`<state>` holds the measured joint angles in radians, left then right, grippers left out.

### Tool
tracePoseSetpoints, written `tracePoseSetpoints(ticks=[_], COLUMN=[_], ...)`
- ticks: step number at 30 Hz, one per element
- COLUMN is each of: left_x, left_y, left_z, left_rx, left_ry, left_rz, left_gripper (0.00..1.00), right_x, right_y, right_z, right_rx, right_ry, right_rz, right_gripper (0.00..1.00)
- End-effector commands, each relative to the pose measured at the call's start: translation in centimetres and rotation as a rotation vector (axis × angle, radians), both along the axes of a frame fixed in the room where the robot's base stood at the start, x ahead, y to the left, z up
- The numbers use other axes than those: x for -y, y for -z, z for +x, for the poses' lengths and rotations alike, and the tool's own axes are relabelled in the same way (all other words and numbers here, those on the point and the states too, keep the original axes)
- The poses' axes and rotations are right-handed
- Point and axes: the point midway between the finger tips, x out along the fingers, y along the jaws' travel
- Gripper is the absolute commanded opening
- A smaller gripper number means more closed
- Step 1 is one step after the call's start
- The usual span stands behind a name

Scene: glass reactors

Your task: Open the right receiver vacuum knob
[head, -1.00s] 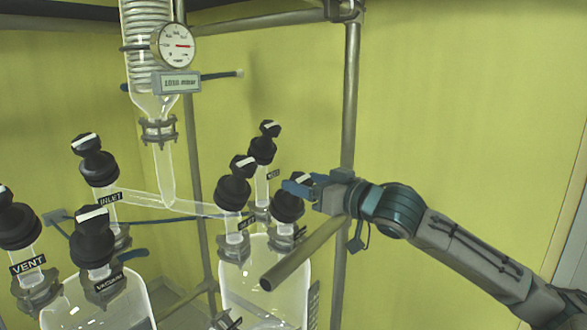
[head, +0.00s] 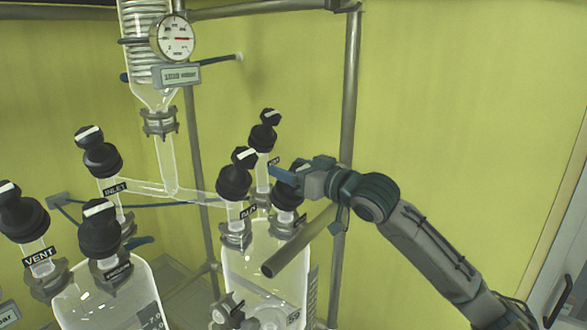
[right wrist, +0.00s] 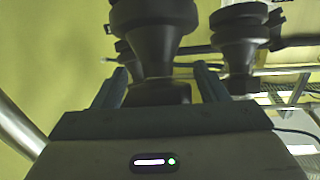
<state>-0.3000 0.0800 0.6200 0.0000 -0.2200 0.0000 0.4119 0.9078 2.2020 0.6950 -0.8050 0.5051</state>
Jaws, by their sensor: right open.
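The right receiver (head: 262,262) is a clear glass vessel with three black knobs on its necks. Its left knob (head: 236,180) and back knob (head: 264,133) show clearly. Another black knob (right wrist: 238,38) stands beyond, to the right. My left gripper is not in view.
The left receiver (head: 95,300) has black knobs labelled inlet, vent and vacuum. A metal rod (head: 298,240) sticks out just below my right gripper. A vertical pole (head: 348,100) stands behind it. A glass coil column with a gauge (head: 178,38) hangs at upper left.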

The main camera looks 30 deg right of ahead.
Motion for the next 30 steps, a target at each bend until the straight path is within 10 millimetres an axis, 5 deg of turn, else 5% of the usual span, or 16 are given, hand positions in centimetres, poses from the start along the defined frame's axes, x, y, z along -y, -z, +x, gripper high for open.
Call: tracePoseSetpoints(ticks=[1,7,30], left_x=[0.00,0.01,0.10], left_y=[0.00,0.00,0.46], left_z=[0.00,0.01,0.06], left_rx=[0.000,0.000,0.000], left_ry=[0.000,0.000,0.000], left_rz=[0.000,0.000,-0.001], left_gripper=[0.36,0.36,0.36], right_x=[0.00,0.00,-0.36], right_y=[0.00,0.00,0.15], right_z=[-0.01,-0.01,-0.15], right_rx=[0.000,0.000,0.055], right_ry=[0.000,0.000,-0.250], right_rz=[0.000,0.000,-0.130], right_gripper=[0.61,0.22,0.22])
